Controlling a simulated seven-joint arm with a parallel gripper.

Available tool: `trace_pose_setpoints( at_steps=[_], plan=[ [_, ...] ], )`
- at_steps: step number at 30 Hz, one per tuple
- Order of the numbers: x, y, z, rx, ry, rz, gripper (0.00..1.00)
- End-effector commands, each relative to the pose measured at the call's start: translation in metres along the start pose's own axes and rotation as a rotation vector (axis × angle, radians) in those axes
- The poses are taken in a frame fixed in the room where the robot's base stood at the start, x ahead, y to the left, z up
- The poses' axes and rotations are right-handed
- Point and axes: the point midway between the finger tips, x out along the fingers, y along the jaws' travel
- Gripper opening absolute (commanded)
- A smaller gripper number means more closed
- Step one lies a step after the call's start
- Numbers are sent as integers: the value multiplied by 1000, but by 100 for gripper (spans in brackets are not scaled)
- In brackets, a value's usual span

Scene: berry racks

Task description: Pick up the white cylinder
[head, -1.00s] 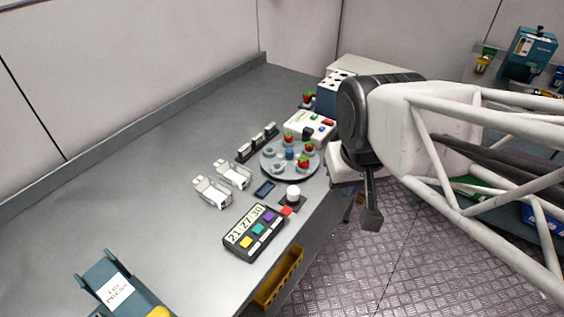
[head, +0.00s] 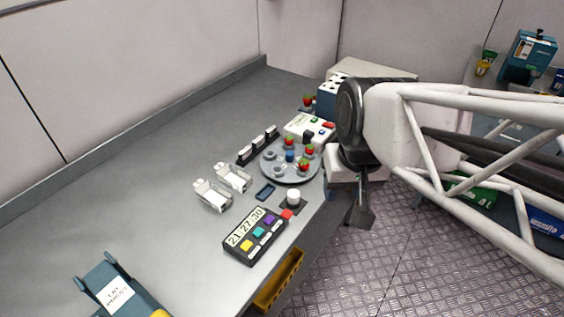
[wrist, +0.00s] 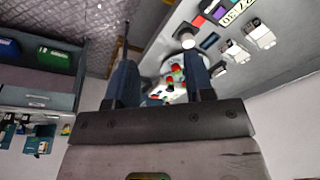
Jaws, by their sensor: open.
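The white cylinder (head: 293,196) stands upright on a small dark square base near the front edge of the grey bench, between the round tray and the timer box. It also shows in the wrist view (wrist: 188,41), beyond my fingers and slightly right of centre. My gripper (head: 360,216) is off the bench's front edge, to the right of the cylinder and clear of it. In the wrist view my two dark fingers (wrist: 160,80) are spread apart with nothing held between them.
A round grey tray (head: 270,172) with several red berries sits behind the cylinder. A timer box (head: 254,237) with coloured buttons is in front, a small red block (head: 287,214) beside the base. White holders (head: 213,195) stand left. A yellow bin (head: 280,280) hangs below the edge.

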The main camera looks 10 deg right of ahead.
Motion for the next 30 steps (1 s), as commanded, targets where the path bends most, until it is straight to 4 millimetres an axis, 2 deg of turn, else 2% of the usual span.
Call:
trace_pose_setpoints(
  at_steps=[14, 30],
  plan=[
    [62, -14, -31, 405, -322, -208, 48],
    [134, -21, -82, 925, -707, -464, 48]
  ],
)
